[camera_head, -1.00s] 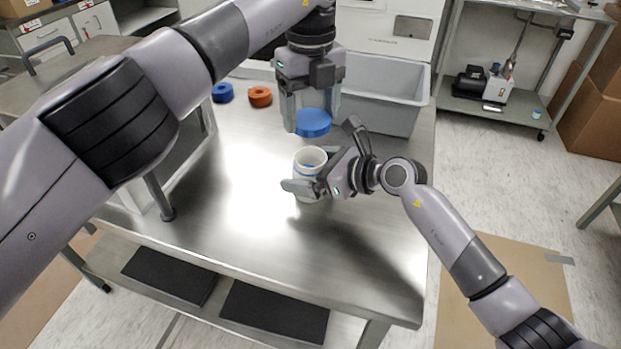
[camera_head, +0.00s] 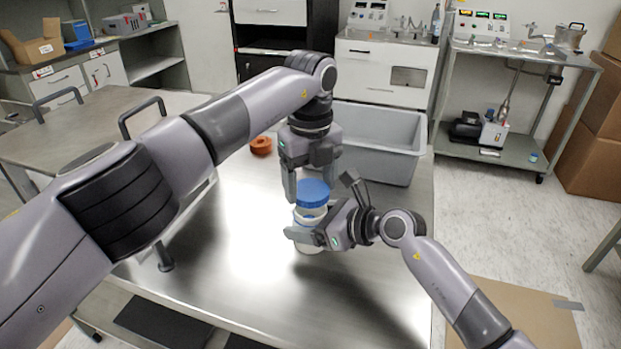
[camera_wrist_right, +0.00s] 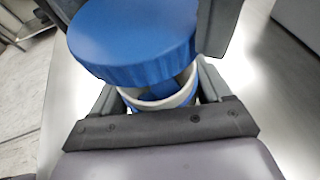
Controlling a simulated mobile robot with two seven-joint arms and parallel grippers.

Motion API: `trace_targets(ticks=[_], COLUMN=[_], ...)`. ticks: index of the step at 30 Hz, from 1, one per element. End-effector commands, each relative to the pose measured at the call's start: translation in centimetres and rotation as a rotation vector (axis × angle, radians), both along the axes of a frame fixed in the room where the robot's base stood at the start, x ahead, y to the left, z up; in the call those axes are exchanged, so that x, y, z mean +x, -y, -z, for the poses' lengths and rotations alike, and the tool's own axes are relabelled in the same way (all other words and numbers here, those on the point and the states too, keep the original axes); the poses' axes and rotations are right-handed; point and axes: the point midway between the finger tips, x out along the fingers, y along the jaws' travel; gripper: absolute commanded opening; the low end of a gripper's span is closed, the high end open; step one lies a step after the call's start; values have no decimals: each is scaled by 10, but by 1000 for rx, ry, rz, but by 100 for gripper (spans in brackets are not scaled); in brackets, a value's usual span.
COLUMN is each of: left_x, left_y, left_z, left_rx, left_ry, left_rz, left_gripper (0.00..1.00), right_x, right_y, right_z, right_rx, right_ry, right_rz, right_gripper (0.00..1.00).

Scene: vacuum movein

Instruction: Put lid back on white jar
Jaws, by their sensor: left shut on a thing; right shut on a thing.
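The white jar (camera_head: 308,218) stands on the metal table, and my right gripper (camera_head: 308,236) is shut around its body from the right. The blue lid (camera_head: 312,190) is held by my left gripper (camera_head: 312,184), which points down from above. In the right wrist view the lid (camera_wrist_right: 135,40) is slightly tilted over the jar's mouth. The white rim (camera_wrist_right: 165,98) shows below its near edge with a gap, so the lid is not flush there. The far side of the rim is hidden by the lid.
A grey bin (camera_head: 375,140) stands behind the jar at the back right of the table (camera_head: 230,270). An orange lid (camera_head: 261,145) lies at the back left. The table's front is clear.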

Motion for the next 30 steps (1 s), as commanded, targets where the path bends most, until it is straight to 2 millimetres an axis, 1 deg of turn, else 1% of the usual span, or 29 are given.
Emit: trace_targets(ticks=[1, 3, 17, 27, 30], left_x=[0, 0, 0, 0, 0], left_y=[0, 0, 0, 1, 1], left_z=[6, 9, 9, 25, 26], left_rx=[0, -1, -1, -1, -1], left_ry=[-1, 0, 0, 0, 0], left_rz=[0, 0, 0, 0, 0], left_gripper=[43, 42, 42, 42, 42], right_x=[0, 0, 0, 0, 0], right_y=[0, 0, 0, 0, 0], right_z=[0, 0, 0, 0, 0], right_rx=[0, 0, 0, 0, 0], right_ry=[0, 0, 0, 0, 0], right_rz=[0, 0, 0, 0, 0], right_gripper=[23, 23, 23, 23, 23])
